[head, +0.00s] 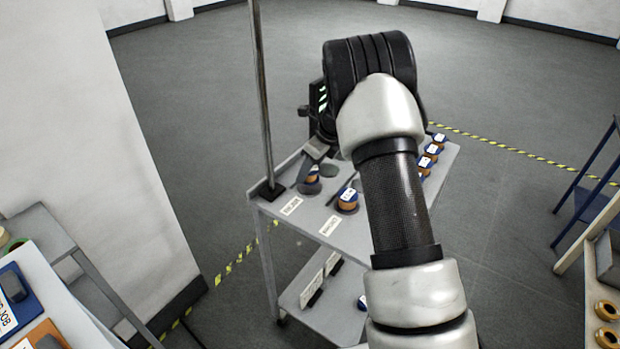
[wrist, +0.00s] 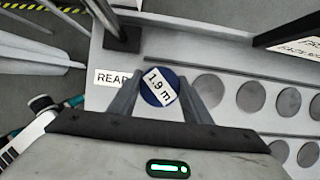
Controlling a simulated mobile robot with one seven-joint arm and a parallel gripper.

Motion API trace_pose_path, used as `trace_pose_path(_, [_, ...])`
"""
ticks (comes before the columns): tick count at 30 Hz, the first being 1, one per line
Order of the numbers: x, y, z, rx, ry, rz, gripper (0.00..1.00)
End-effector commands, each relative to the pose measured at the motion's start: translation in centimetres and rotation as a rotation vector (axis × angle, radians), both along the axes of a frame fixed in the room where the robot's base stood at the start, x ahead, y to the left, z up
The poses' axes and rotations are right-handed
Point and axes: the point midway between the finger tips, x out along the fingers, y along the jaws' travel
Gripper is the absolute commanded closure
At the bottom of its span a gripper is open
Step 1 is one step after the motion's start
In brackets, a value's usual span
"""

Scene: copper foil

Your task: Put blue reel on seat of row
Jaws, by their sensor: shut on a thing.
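My gripper (head: 312,170) is over the left end of the grey cart top (head: 300,235). In the wrist view its fingers (wrist: 160,95) are shut on the blue reel (wrist: 158,86), which has a blue top and a white label reading "1.9 m". A row of round grey seats (wrist: 208,90) runs to the right of the reel. A card reading "REAR" (wrist: 112,78) lies left of it. I cannot tell whether the reel touches the surface below.
Another blue-topped copper reel (head: 348,201) stands on the cart's nearer part, and several more (head: 432,152) stand at its right end. An upright pole (head: 262,100) rises at the cart's left corner, close to my gripper. Part of the cart top is hidden by my arm.

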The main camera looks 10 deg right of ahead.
Motion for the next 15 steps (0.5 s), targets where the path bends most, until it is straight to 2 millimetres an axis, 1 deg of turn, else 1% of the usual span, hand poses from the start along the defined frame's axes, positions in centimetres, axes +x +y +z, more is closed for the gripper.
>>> trace_pose_path(1, [-0.1,0.0,-0.8,0.0,0.003,-0.001,0.79])
trace_pose_path(3, [-0.1,0.0,-1.9,0.0,0.003,0.0,0.79])
trace_pose_path(6, [-0.1,0.0,-3.0,0.0,0.001,0.0,0.79])
trace_pose_path(15, [0.0,0.0,-3.2,-0.001,0.0,0.001,0.79])
